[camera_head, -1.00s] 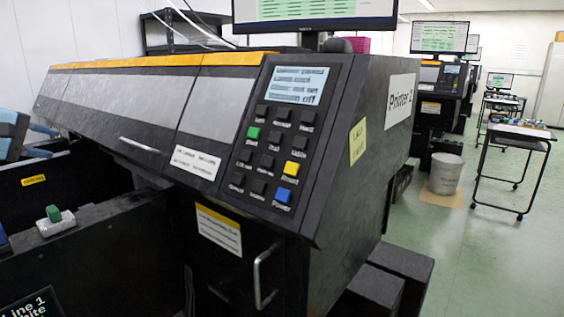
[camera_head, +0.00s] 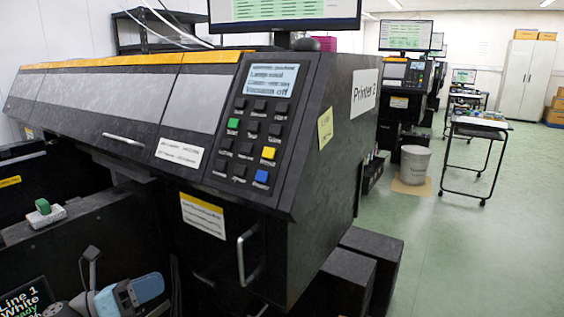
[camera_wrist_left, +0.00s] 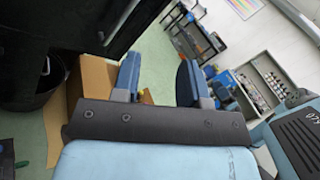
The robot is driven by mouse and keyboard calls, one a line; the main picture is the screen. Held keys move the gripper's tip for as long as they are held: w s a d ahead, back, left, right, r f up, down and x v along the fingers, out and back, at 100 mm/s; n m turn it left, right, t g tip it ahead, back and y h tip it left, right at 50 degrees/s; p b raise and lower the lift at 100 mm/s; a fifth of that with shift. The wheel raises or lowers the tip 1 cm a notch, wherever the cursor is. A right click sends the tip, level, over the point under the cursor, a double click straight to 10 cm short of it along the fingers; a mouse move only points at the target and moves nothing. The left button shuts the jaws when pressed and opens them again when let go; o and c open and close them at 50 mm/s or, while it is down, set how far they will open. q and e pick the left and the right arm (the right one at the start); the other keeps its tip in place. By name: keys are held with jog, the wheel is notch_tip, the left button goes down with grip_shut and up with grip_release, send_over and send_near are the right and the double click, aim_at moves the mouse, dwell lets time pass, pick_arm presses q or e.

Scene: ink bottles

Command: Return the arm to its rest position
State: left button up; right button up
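My left arm (camera_head: 130,292) shows at the bottom left of the head view as light blue and dark parts, low in front of the black printer. Its fingertips cannot be made out clearly there. In the left wrist view, the two dark blue fingers of my left gripper (camera_wrist_left: 160,62) stand apart with floor visible between them. The gripper is open and I see nothing held in it. My right arm and gripper are not seen in the head view.
The large black printer (camera_head: 330,130), labelled Printer 2, fills the left and middle. A green-topped white piece (camera_head: 44,212) sits on its left side. A grey bucket (camera_head: 414,165) and a wheeled cart (camera_head: 480,130) stand at right. Green floor (camera_head: 480,250) is clear there.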

pick_arm(q)
jog(key=s+d+f+m+t+y, duration=0.15)
jog(key=s+d+m, duration=0.45)
jog(key=m, duration=0.6)
jog(key=s+d+m+t+y, duration=0.3)
jog(key=s+d+m, duration=0.2)
jog(key=m, duration=0.6)
jog(key=s+d+f+m+t+y, duration=0.15)
jog(key=s+d+m, duration=0.45)
jog(key=m, duration=0.6)
jog(key=s+a+r+g+y+p, duration=0.3)
jog(key=a+r+g+y+p, duration=0.3)
jog(key=p, duration=3)
jog(key=shift+s+a+g, duration=0.3)
jog(key=shift+a, duration=0.4)
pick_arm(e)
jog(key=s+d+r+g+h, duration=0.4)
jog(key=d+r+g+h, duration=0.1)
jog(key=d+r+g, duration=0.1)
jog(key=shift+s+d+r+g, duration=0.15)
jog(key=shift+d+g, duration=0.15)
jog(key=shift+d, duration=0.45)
